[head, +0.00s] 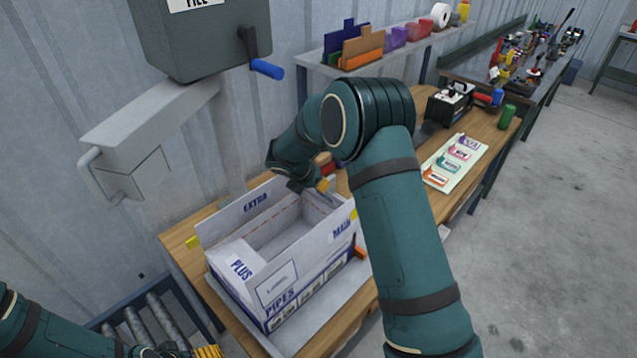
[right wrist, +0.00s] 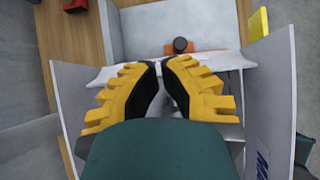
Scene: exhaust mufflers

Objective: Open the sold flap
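A white open-topped box marked "PIPES" (head: 277,312) stands on the wooden bench. Its flap marked "EXTRA" (head: 238,214) stands up on the far side, the "PLUS" flap (head: 236,262) is at the left, and the "MAIN" flap (head: 342,232) is at the right. I cannot read "sold" on any flap. My right gripper (head: 324,186) is over the box's far right end; in the right wrist view (right wrist: 161,68) its yellow fingers meet near the tips, close to a white panel edge (right wrist: 112,76). Whether they pinch it is unclear. My left gripper (head: 207,352) is cut off at the bottom edge.
A grey dispenser with a blue-handled crank (head: 266,68) hangs above the box. Rollers (head: 155,322) lie at lower left. A card with coloured labels (head: 455,160) and a black device (head: 450,102) are farther along the bench. My right arm hides part of the bench.

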